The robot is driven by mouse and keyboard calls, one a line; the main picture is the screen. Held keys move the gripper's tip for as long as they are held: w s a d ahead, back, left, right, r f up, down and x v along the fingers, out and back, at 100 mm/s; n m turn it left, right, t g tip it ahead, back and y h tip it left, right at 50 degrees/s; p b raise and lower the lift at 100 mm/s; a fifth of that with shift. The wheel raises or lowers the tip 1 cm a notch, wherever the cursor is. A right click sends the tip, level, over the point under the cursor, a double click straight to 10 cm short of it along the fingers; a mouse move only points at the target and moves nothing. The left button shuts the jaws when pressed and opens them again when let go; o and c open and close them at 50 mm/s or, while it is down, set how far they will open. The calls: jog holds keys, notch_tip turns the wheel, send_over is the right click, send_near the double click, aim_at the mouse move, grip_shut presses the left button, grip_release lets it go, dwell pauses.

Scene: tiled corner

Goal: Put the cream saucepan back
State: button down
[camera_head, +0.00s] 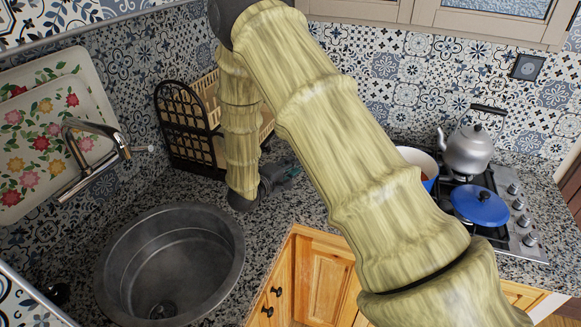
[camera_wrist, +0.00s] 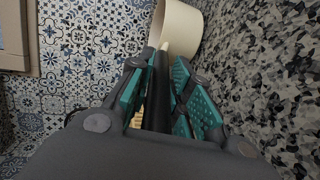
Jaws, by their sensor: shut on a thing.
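The cream saucepan (camera_wrist: 181,28) shows at the top of the wrist view, past my fingertips, with its pale stub and dark handle running back toward me. My gripper (camera_wrist: 160,84) is shut on the dark handle, with teal pads on either side of it. In the head view my gripper (camera_head: 283,174) is partly visible near the wall, behind the wicker-like arm. The saucepan is hidden behind my arm there. The wrist view shows it close to the speckled counter; I cannot tell whether it touches.
A round sink (camera_head: 120,262) lies left, with a faucet (camera_head: 75,190) and floral trays (camera_head: 45,140) behind. A dark rack (camera_head: 180,125) stands in the corner.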

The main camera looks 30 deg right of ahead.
jog(key=shift+f, duration=0.3)
jog(key=c, duration=1.3)
grip_release()
jog(key=shift+f, duration=0.15)
jog(key=shift+a, duration=0.1)
jog(key=b+v, duration=0.4)
jog(key=v, duration=0.8)
jog(key=shift+s, duration=0.15)
